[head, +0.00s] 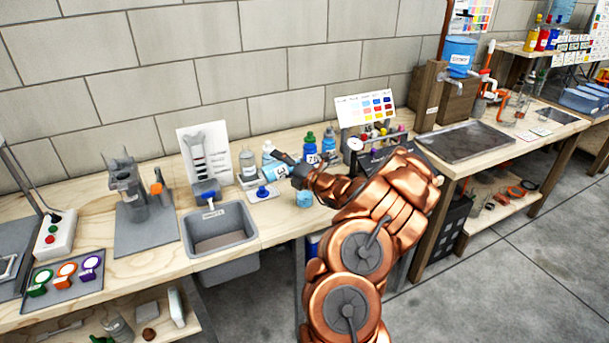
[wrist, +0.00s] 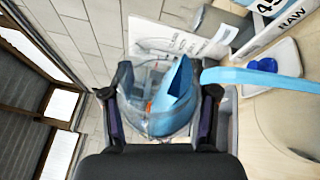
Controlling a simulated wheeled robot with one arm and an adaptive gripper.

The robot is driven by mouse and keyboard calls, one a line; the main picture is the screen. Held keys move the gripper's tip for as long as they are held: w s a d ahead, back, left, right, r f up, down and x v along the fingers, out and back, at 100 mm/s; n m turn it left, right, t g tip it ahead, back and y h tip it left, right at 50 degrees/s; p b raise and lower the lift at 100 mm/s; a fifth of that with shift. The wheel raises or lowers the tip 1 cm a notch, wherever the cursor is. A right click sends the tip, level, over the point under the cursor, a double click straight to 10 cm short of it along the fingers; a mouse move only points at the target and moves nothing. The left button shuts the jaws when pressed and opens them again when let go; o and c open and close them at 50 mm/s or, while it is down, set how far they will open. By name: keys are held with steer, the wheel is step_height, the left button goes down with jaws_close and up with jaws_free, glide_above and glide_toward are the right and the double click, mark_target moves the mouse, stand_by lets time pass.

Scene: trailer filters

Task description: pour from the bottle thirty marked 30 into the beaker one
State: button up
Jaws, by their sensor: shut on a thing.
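My gripper (head: 290,172) is shut on a light blue bottle (head: 275,173), held tilted above the bench. In the wrist view my gripper (wrist: 167,90) has a finger on each side of the clear bottle (wrist: 150,122), with slanted blue liquid inside. I cannot read its marking clearly. A light blue band (wrist: 255,81) runs right from near the bottle; it looks like a stream of liquid. A small beaker (head: 305,199) with light blue contents stands on the bench just below and right of the held bottle. The beaker is not clear in the wrist view.
A bottle marked 45 RAW (wrist: 275,30) stands near a white tray with a blue cap (head: 263,192). Other bottles (head: 311,150) stand behind my gripper. A grey sink (head: 219,222) lies left, and a printed card (head: 200,145) leans at the wall.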

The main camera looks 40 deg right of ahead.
steer(key=shift+d+r+m+p, duration=0.2)
steer(key=shift+m+p, duration=0.1)
steer(key=shift+p, duration=0.45)
steer(key=shift+s+d+r+m+t+p, duration=0.1)
steer(key=shift+r+m+t+p, duration=0.45)
steer(key=shift+m+p, duration=0.35)
stand_by(1.3)
steer(key=shift+d+f+m+t, duration=0.1)
steer(key=shift+f+m+t, duration=0.2)
steer(key=shift+m, duration=0.3)
stand_by(0.9)
steer(key=shift+r+n, duration=0.15)
steer(key=shift+n, duration=0.15)
steer(key=shift+n+b, duration=0.35)
steer(key=shift+n, duration=0.15)
steer(key=shift+a+f+n+g+b, duration=0.2)
steer(key=shift+f+n+g+b, duration=0.6)
steer(key=shift+b, duration=0.4)
steer(key=shift+a+r, duration=0.15)
steer(key=shift+r, duration=0.15)
steer(key=shift+f, duration=0.15)
